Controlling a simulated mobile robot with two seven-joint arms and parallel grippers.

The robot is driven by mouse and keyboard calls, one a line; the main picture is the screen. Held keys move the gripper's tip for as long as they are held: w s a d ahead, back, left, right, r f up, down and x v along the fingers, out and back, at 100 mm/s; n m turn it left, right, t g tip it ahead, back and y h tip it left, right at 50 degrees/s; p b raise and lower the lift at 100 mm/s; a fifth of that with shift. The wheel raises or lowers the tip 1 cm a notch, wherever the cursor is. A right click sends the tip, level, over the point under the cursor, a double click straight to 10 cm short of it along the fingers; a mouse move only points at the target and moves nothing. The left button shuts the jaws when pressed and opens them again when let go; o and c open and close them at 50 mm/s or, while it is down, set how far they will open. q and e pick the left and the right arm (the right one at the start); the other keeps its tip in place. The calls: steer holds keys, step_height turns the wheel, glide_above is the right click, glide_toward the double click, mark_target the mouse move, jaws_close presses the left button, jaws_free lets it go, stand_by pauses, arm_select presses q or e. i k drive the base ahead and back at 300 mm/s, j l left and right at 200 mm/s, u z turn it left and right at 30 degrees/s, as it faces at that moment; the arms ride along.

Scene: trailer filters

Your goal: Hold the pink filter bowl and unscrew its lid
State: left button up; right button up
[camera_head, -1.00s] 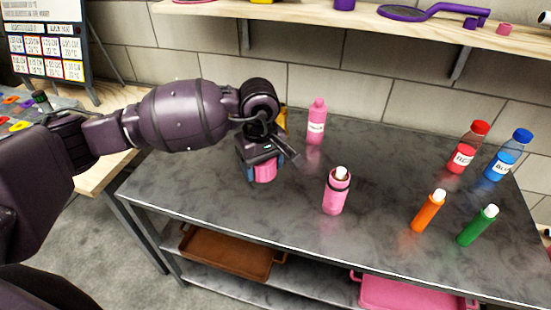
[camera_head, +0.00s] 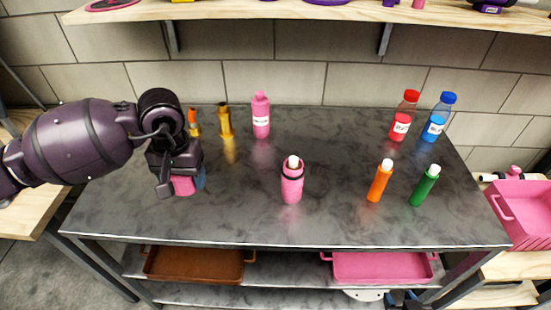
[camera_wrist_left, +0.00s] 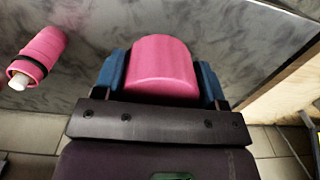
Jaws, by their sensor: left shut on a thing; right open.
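My left gripper (camera_head: 185,187) has blue fingers shut on a pink cylindrical piece (camera_wrist_left: 163,68), held near the left side of the grey table; I cannot tell whether it clears the surface. In the head view the pink piece (camera_head: 183,186) is partly hidden by the gripper. I cannot tell from its shape whether it is the lid. A pink filter bowl (camera_head: 292,186) with a dark ring and a white part protruding at its top stands upright mid-table, apart from the gripper. It also shows at left in the left wrist view (camera_wrist_left: 42,50). My right gripper is not in view.
A pink labelled bottle (camera_head: 261,118) and two yellow-orange pieces (camera_head: 225,121) stand at the back. Orange (camera_head: 380,183) and green (camera_head: 424,187) tubes, plus red (camera_head: 403,118) and blue (camera_head: 438,120) bottles, stand right. Front centre of the table (camera_head: 240,215) is clear.

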mark_target(292, 184)
steer(key=j, duration=0.35)
steer(key=i+j, duration=0.1)
steer(key=j, duration=0.25)
steer(key=j+z, duration=0.45)
steer(key=z, duration=1.2)
